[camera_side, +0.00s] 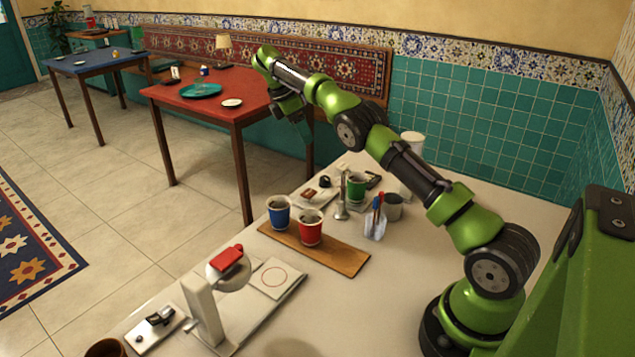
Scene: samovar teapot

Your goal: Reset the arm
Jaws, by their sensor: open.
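My green and black arm reaches up and to the left over the white counter (400,310). My gripper (306,140) hangs at the arm's far end, raised over the counter's back edge in front of the red table. It is small and partly dark here; its jaws are open and I see nothing held in them. It is apart from the cups and the other counter items.
A blue cup (279,212) and a red cup (310,228) stand on a wooden board (345,258). A green cup (356,186) and pen holder (375,226) are behind. A white stand (203,312) carries a red piece (228,257). The counter's front middle is clear.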

